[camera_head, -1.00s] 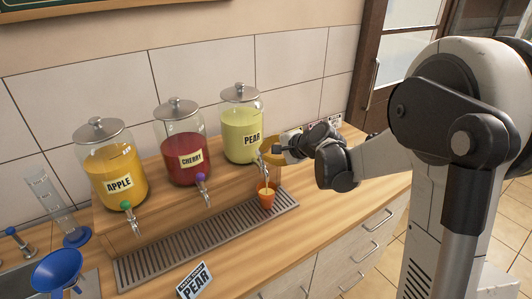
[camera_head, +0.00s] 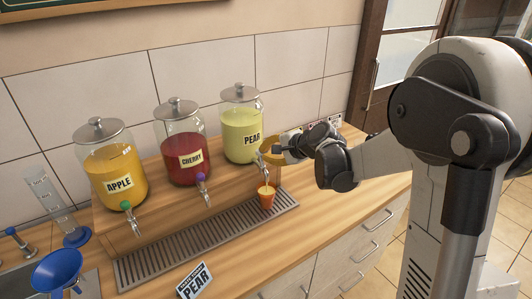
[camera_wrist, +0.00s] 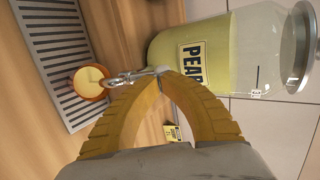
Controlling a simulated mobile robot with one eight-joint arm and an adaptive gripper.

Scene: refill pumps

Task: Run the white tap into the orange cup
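The pear jar (camera_head: 242,130) holds pale green-yellow juice and has a tap (camera_head: 266,181) at its lower front. The tap's metal spout (camera_wrist: 122,79) points toward the orange cup in the wrist view. The orange cup (camera_head: 266,199) stands upright on the drip grate under this tap. Pale yellow liquid shows inside the cup in the wrist view (camera_wrist: 89,82). My gripper (camera_wrist: 164,73) has its yellow fingertips together at the tap's head, which they mostly hide. The gripper also shows in the head view (camera_head: 267,152). I cannot clearly make out a stream.
The apple jar (camera_head: 115,170) with a green tap and the cherry jar (camera_head: 182,150) with a purple tap stand to the left. The drip grate (camera_head: 190,244) runs below the taps. A PEAR sign (camera_head: 194,281) and a blue funnel (camera_head: 57,270) are in front.

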